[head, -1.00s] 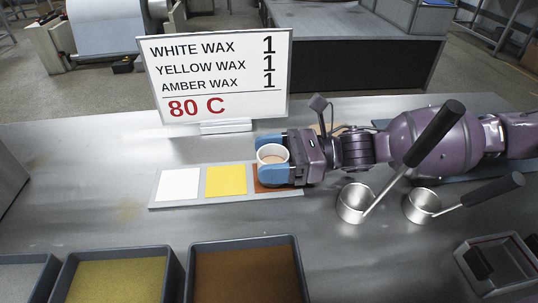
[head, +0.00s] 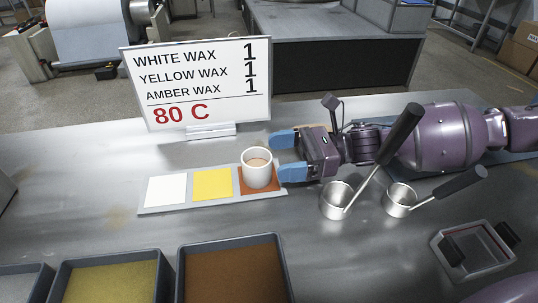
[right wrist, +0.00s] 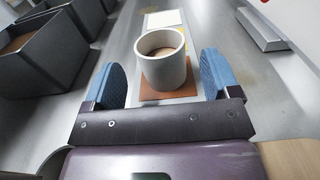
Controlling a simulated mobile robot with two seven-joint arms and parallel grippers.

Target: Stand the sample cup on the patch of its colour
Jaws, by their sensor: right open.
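The sample cup (head: 257,170), white with light brown contents, stands upright on the amber-brown patch (head: 273,187) of the grey strip. The yellow patch (head: 212,184) and the white patch (head: 166,190) lie to its left, both bare. My right gripper (head: 284,156) is open just to the right of the cup, its blue fingers apart and clear of it. In the right wrist view the cup (right wrist: 163,60) stands on the brown patch (right wrist: 170,96), ahead of and between the open fingers (right wrist: 162,80). My left gripper is not in view.
A sign (head: 198,85) stands behind the strip. Two metal ladles (head: 337,201) (head: 400,199) with black handles stand right of the strip. Trays of yellow (head: 110,258) and brown wax (head: 233,240) are in front. A grey container (head: 474,270) sits at front right.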

